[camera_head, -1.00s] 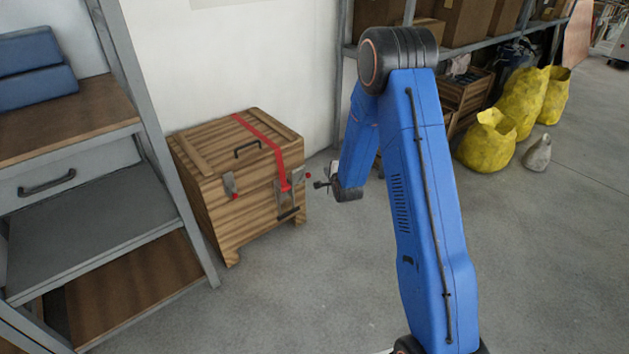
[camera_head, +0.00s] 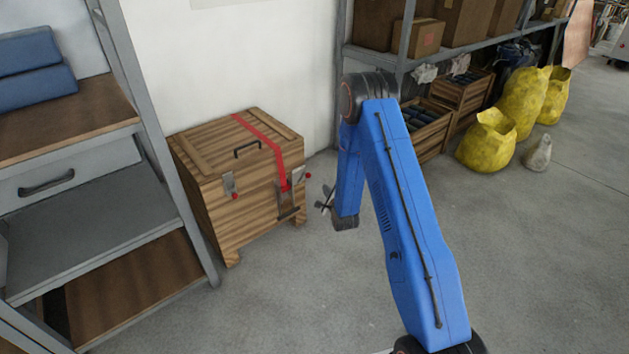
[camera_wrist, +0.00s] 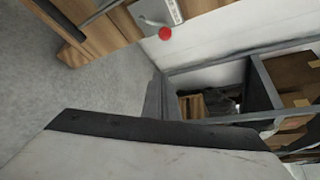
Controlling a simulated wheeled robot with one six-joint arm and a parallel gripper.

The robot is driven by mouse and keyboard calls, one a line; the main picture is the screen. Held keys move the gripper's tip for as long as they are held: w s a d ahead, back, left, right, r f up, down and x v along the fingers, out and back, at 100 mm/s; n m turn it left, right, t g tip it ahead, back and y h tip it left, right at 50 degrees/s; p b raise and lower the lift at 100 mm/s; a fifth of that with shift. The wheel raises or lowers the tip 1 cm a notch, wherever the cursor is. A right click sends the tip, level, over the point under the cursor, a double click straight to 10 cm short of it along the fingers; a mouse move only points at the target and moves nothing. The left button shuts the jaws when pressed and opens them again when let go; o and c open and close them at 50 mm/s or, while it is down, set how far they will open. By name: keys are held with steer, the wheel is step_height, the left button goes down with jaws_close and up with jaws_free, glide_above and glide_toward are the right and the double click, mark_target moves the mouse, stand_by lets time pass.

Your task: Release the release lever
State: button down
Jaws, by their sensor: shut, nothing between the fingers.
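A wooden chest (camera_head: 222,210) stands on the floor with a red strap (camera_head: 262,140) over its lid and down the front. A grey metal buckle with a lever (camera_head: 287,199) sits at the strap's lower end; I cannot tell its exact position. Metal latches with red knobs sit at the front left (camera_head: 230,185) and on the right side (camera_head: 299,176). The wrist view shows a red knob (camera_wrist: 165,33) on a metal plate. My gripper (camera_head: 325,203) is shut and empty, to the right of the chest and apart from it in the picture.
A grey shelf unit with wooden boards (camera_head: 90,235) stands close on the left. Behind my arm is a rack with boxes and crates (camera_head: 425,130). Yellow sacks (camera_head: 490,140) stand at the right. The floor in front of the chest is clear.

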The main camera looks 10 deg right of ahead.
steer(key=shift+w, duration=0.1)
steer(key=w+a, duration=0.3)
steer(key=w, duration=0.5)
steer(key=shift+w+f, duration=0.3)
steer(key=shift+w, duration=0.05)
steer(key=shift+a, duration=0.1)
stand_by(0.3)
